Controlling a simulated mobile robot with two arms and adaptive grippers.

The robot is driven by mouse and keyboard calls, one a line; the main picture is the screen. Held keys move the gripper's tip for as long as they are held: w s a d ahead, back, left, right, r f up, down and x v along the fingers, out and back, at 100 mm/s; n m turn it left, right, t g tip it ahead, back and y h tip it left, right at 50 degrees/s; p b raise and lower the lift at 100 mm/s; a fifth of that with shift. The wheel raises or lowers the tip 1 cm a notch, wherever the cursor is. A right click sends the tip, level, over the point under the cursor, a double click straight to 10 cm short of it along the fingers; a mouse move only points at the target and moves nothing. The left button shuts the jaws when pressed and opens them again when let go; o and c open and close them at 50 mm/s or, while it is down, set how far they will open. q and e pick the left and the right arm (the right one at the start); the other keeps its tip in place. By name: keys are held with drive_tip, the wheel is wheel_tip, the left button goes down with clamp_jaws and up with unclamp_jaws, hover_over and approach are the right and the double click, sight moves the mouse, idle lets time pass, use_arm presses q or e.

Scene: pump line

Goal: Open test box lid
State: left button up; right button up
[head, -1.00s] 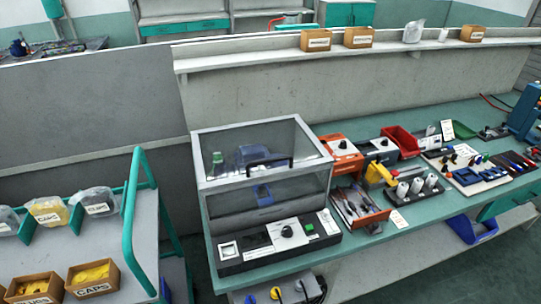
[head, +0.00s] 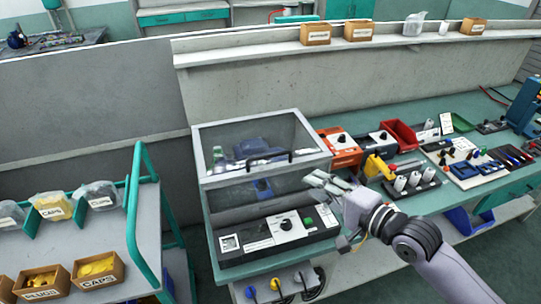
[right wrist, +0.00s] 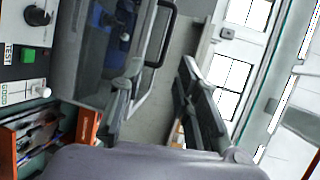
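The test box (head: 262,200) stands on the bench with a grey frame and clear panels. Its clear lid (head: 240,135) is down, with a black bar handle (head: 291,156) at the front edge. Dark blue parts show through the panels. My right gripper (head: 322,181) is just right of the box's front, near the handle but apart from it. In the right wrist view, the black handle (right wrist: 165,40) lies ahead of my two spread fingers (right wrist: 163,88), with nothing between them. My left gripper is out of view.
A control panel (head: 286,232) with a black knob and green button fronts the box. An orange device (head: 339,147), a red bin (head: 399,136) and a yellow tool (head: 379,167) stand to the right. A cart (head: 137,225) with labelled boxes is at the left.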

drive_tip(key=p, duration=0.3)
approach(272, 157)
drive_tip(key=shift+m, duration=0.3)
drive_tip(key=x, duration=0.9)
drive_tip(key=shift+w+a, duration=0.1)
drive_tip(key=shift+w+a+f, duration=0.2)
drive_tip(key=shift+w+a, duration=0.25)
drive_tip(key=shift+w, duration=0.1)
drive_tip(key=shift+c, duration=0.6)
clamp_jaws()
